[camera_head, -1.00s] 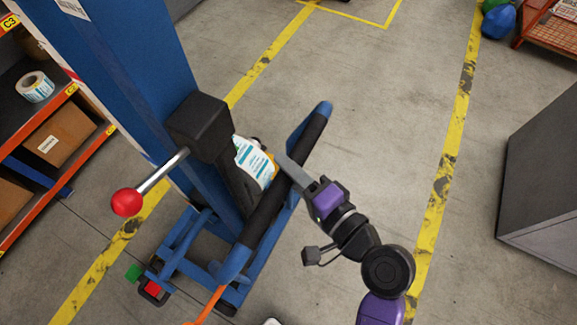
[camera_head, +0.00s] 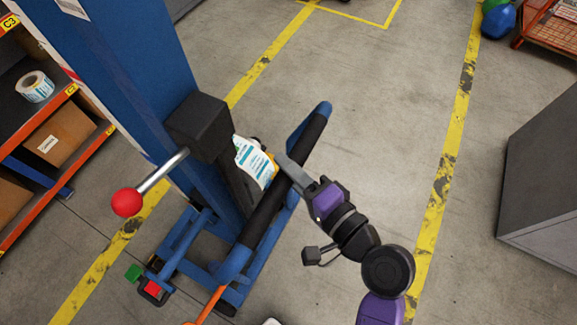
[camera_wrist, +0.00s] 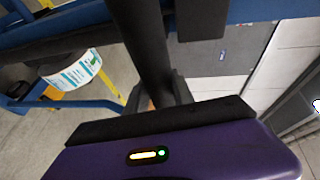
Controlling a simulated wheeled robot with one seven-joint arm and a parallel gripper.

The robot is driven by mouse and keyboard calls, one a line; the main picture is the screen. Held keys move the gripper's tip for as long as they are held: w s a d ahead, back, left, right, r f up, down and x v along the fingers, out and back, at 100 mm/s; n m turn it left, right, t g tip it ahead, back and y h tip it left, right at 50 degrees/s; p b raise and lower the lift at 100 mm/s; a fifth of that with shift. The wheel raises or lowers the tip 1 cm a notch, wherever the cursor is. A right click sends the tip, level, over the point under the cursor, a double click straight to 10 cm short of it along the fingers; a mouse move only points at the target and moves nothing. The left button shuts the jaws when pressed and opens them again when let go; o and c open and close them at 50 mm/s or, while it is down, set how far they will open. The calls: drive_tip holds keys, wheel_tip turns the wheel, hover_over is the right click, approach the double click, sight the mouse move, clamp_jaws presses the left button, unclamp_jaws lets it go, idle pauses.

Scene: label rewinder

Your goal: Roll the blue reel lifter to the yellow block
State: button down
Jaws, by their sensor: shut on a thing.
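The blue reel lifter (camera_head: 135,70) stands upright at the left of the head view, with a tall blue mast, a black box and a red-knobbed lever (camera_head: 127,202). Its push handle has a black grip (camera_head: 270,205) on a blue frame. My gripper (camera_head: 287,168) is shut on this black grip; the wrist view shows the grip (camera_wrist: 145,45) running between the fingers. A roll with a white and teal label (camera_head: 252,162) sits behind the handle on the lifter, and also shows in the wrist view (camera_wrist: 75,72). I cannot make out the yellow block.
An orange shelf (camera_head: 60,108) with a label roll and cartons stands close on the left. A grey cabinet (camera_head: 545,180) is at the right. Yellow floor lines (camera_head: 455,120) border a clear concrete aisle. An orange rack (camera_head: 550,35) and blue bundle (camera_head: 498,20) are at the far right.

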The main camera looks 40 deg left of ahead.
drive_tip(key=shift+s+a, duration=0.2)
drive_tip(key=shift+a, duration=0.25)
drive_tip(key=c, duration=1.1)
unclamp_jaws()
drive_tip(key=shift+a, duration=0.15)
drive_tip(key=b+v, duration=0.1)
drive_tip(key=v, duration=0.7)
